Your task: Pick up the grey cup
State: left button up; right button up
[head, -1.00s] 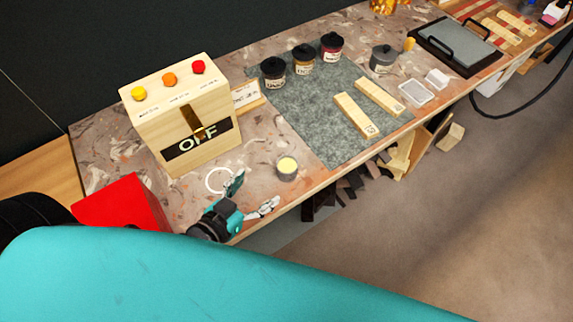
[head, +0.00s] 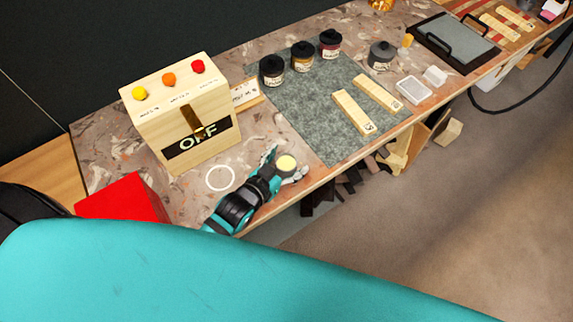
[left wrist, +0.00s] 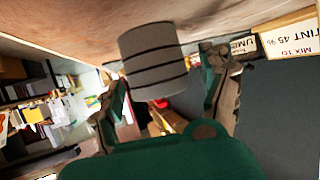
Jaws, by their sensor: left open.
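The grey cup (left wrist: 153,62) stands on the bench in the left wrist view, with dark rings around its side. In the head view its yellow top (head: 287,162) shows between the fingers of my left gripper (head: 284,164). My left gripper also shows in the left wrist view (left wrist: 168,85), open, with one finger on each side of the cup. I cannot tell whether either finger touches it. Much of the cup's side is hidden by the gripper in the head view. My right gripper is not in view.
A wooden box marked OFF (head: 186,112) and a red block (head: 122,200) stand left of the gripper. A white ring (head: 220,178) lies on the bench. Several dark-lidded jars (head: 302,57) and two wooden strips (head: 354,112) are on the grey mat (head: 300,115). The bench's front edge is close.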

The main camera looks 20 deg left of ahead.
pick_arm(q)
jog(key=c, duration=1.3)
jog(key=shift+c, duration=0.2)
jog(key=shift+r, duration=0.2)
